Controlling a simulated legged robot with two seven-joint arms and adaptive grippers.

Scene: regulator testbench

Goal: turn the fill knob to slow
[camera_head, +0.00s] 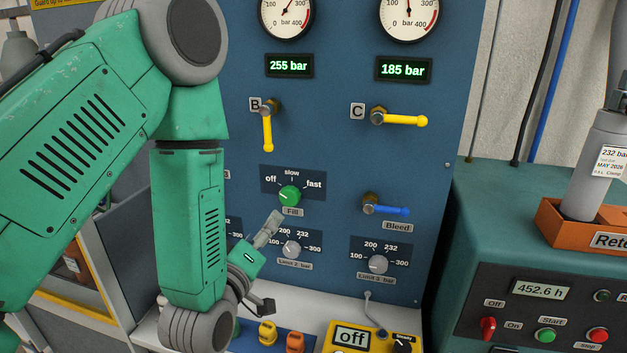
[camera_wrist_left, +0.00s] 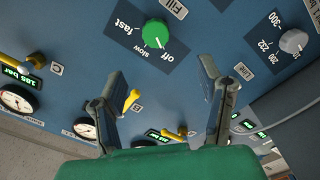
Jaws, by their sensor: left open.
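The green fill knob (camera_head: 290,196) sits on the blue panel above its "Fill" label, with off, slow and fast marked around it. In the wrist view the knob (camera_wrist_left: 156,33) lies beyond the fingertips, and its white mark appears to point toward "off". My left gripper (camera_head: 272,262) is open and empty, below and slightly left of the knob in the head view, with its upper finger near the Fill label. In the wrist view the spread fingers (camera_wrist_left: 161,70) are apart from the knob. My right gripper is not in view.
Yellow valve handles B (camera_head: 267,132) and C (camera_head: 405,120) and the blue bleed lever (camera_head: 390,210) stick out nearby. A limit knob (camera_head: 291,249) is close beside the gripper, another (camera_head: 378,264) to the right. A yellow meter (camera_head: 365,338) stands below.

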